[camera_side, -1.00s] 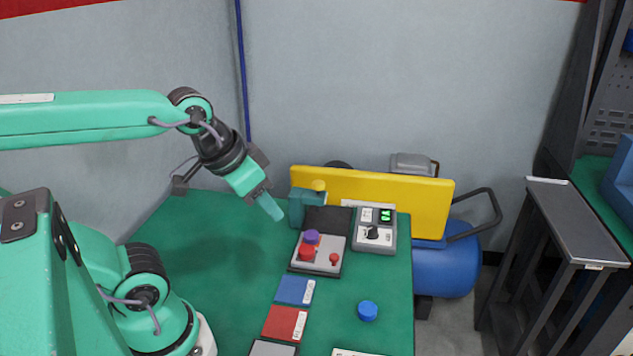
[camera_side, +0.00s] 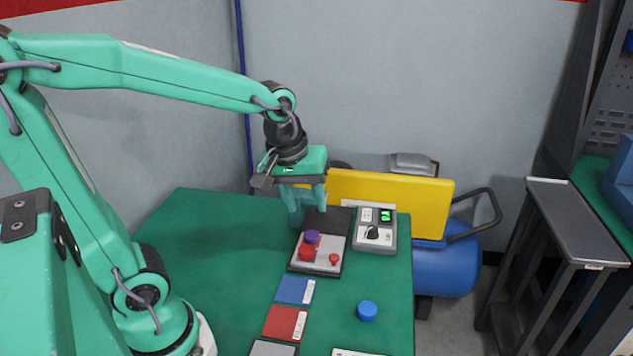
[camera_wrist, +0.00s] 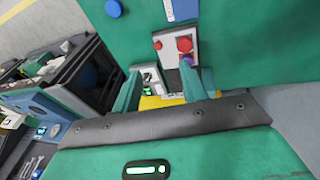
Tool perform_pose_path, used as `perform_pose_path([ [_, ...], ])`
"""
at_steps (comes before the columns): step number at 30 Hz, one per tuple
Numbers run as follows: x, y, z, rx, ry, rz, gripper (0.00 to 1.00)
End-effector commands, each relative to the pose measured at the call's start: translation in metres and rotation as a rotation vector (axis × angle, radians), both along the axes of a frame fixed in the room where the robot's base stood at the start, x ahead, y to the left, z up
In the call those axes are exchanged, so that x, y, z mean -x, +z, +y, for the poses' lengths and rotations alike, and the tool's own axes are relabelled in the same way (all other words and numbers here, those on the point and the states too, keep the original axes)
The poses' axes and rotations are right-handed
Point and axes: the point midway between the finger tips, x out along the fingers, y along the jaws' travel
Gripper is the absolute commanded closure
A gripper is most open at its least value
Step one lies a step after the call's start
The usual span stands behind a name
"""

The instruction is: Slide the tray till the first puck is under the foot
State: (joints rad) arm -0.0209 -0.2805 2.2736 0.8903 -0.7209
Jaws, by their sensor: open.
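The light grey tray (camera_side: 317,262) lies on a dark track (camera_side: 336,219) on the green table. It carries a purple puck (camera_side: 312,237), a red puck (camera_side: 307,252) and a small red knob (camera_side: 334,259). The tray also shows in the wrist view (camera_wrist: 170,58), with the red puck (camera_wrist: 184,44) near its middle and the purple puck (camera_wrist: 187,61) partly behind a finger. My gripper (camera_side: 308,213) is open and empty, fingers pointing down just behind the pucks. The wrist view shows its spread fingers (camera_wrist: 160,90).
A grey control box (camera_side: 375,231) with a dial and green display stands right of the track. A yellow panel (camera_side: 390,205) rises behind. Blue (camera_side: 295,290) and red (camera_side: 285,323) cards and a blue puck (camera_side: 367,311) lie in front. The table's left side is clear.

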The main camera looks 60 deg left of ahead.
Motion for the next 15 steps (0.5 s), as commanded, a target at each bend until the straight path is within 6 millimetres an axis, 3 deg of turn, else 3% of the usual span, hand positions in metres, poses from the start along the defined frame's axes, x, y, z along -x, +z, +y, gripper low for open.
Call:
perform_pose_path([
  [15,-0.064,-0.069,0.008,0.1,0.596,0.186,0.57],
])
